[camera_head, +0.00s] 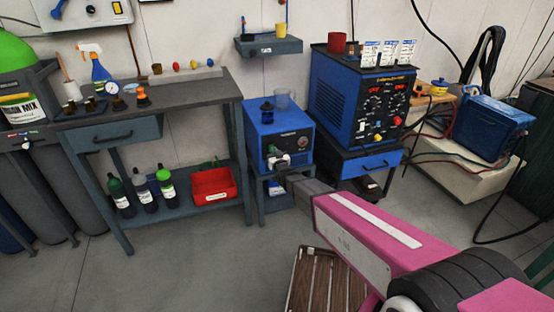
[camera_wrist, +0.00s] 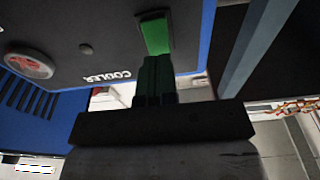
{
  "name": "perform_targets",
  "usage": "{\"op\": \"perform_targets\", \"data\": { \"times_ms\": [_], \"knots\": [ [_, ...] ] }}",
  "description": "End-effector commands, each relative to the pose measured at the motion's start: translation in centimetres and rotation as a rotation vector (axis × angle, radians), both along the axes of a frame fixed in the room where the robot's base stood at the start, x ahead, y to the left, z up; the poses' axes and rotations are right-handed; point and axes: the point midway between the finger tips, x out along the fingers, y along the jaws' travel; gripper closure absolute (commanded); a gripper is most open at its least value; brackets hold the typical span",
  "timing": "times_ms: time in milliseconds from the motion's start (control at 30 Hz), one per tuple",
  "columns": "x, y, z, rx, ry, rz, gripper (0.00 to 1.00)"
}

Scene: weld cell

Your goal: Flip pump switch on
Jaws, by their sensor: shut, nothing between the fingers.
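The blue cooler unit (camera_head: 256,141) stands on a small stand between the workbench and the welder. Its dark front panel (camera_wrist: 100,35), lettered COOLER, fills much of the wrist view and appears upside down there. A green rocker switch (camera_wrist: 155,36) in a dark frame shows on that panel.
A blue welder (camera_head: 334,95) stands close to the cooler's right. A workbench (camera_head: 150,108) with bottles and a red bin (camera_head: 213,186) is at left. A wooden slatted pallet (camera_head: 318,280) lies below my arm.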

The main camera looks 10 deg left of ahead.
Motion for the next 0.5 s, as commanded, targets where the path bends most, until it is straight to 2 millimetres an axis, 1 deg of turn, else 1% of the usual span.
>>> {"op": "perform_targets", "data": {
  "times_ms": [33, 167, 500],
  "knots": [
    [0.57, 0.35, -0.03, 0.000, 0.000, 0.000, 1.00],
    [1.11, 0.68, 0.09, 0.000, 0.000, 0.000, 1.00],
    [1.21, 0.74, 0.16, 0.000, 0.000, 0.000, 1.00]
  ]
}}
